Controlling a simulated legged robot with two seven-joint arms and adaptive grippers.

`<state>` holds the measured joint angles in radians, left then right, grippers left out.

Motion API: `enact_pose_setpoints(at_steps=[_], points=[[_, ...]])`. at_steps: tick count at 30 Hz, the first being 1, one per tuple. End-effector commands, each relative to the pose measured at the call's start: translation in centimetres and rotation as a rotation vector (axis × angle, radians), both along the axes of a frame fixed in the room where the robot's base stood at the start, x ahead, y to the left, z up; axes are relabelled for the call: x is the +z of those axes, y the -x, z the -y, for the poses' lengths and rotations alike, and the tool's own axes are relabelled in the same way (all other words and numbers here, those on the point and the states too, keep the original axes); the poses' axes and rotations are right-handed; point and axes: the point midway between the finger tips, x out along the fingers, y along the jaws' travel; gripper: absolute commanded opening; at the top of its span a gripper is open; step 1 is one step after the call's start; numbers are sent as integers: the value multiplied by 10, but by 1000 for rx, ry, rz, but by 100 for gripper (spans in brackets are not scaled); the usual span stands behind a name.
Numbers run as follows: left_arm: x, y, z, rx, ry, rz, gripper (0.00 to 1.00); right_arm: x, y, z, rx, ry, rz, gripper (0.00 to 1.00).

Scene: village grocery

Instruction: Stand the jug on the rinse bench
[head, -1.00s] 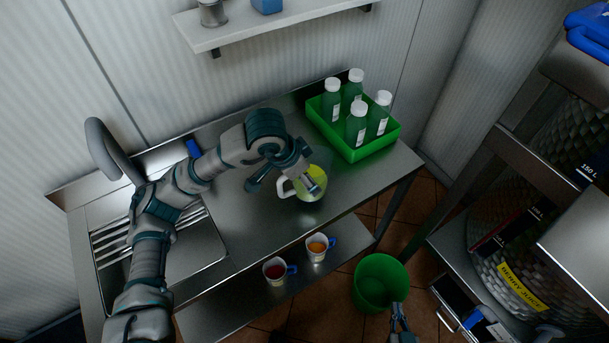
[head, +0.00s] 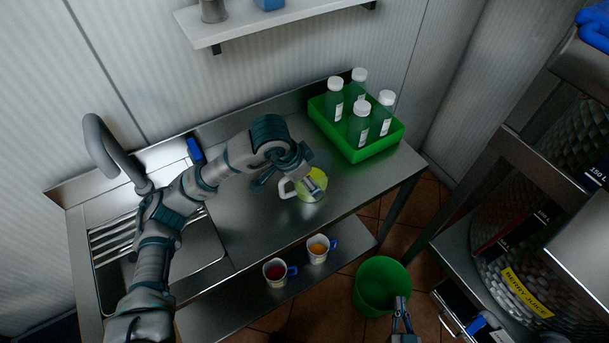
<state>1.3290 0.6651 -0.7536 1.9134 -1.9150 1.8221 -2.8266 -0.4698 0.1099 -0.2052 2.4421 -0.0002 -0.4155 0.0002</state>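The jug (head: 310,191), with yellow-green contents and a pale handle (head: 286,189), stands upright on the steel rinse bench (head: 250,215), right of the sink. My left gripper (head: 290,182) reaches over it from the left. Its fingers are apart, one left of the handle and one over the jug's body. Bare bench shows between the left finger and the handle. The gripper hides part of the jug's top. My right gripper (head: 402,308) is low at the bottom right, in front of a green bin, with no object visible in it. I cannot tell its opening.
A green crate (head: 364,153) with several capped bottles stands at the bench's back right. A sink (head: 185,265) with a curved tap (head: 100,140) is at left. Two cups (head: 275,272) stand on the lower shelf. The green bin (head: 382,284) is on the floor.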

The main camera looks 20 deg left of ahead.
Motion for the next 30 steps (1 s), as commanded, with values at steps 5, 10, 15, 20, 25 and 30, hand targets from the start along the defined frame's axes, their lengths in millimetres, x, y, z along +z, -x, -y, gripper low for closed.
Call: enact_pose_setpoints(at_steps=[5,10,15,20,25,30], points=[[0,0,0,0,1,-1,100,0,0,0,0,0,0,0],[12,3,-4,0,2,3,100,-4,3,2,-1,12,-37,0],[42,13,-11,1,1,6,100,-18,14,7,-4,45,-152,0],[63,20,-16,0,1,3,100,-31,22,11,-7,68,-239,0],[70,23,-17,0,1,-1,100,-37,26,14,-7,77,-280,0],[70,23,-17,-1,1,-1,100,-38,26,14,-8,78,-282,0]])
